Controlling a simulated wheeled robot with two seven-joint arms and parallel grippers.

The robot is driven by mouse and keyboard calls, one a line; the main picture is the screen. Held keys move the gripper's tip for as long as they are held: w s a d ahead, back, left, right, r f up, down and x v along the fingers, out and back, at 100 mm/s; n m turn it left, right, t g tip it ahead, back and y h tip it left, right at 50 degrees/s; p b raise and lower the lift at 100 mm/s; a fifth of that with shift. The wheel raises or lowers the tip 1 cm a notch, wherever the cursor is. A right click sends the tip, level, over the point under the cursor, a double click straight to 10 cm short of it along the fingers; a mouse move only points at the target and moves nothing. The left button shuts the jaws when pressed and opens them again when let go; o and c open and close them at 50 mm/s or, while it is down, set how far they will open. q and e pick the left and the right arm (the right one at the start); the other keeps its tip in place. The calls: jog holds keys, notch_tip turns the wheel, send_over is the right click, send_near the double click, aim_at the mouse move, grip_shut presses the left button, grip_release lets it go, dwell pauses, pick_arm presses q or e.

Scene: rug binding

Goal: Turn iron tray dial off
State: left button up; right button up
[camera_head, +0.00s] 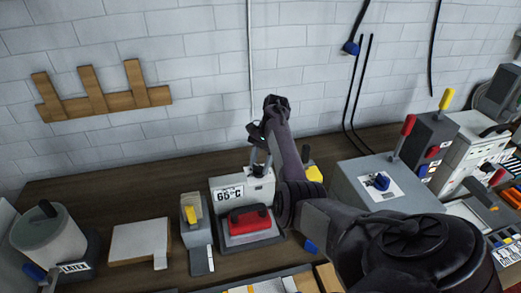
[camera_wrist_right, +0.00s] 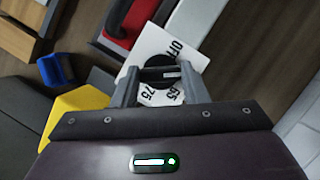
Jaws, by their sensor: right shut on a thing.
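The iron tray unit (camera_head: 243,190) stands on the bench with a white box at its back whose display reads 65°C. A red iron (camera_head: 250,219) rests on its tray in front. In the right wrist view, the white dial plate (camera_wrist_right: 150,45) carries the marks OFF, 65 and 75. My right gripper (camera_wrist_right: 160,76) is shut on the black dial knob (camera_wrist_right: 156,72), one finger on each side. My left gripper is not in view.
A narrow grey device (camera_head: 195,222), a pale board (camera_head: 140,241) and a round pot (camera_head: 47,236) lie left. A yellow piece (camera_wrist_right: 78,105) and a blue clip (camera_wrist_right: 56,70) are close to the gripper.

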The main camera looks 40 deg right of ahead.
jog(key=shift+n+g, duration=0.3)
jog(key=shift+n, duration=0.5)
jog(key=o, duration=1)
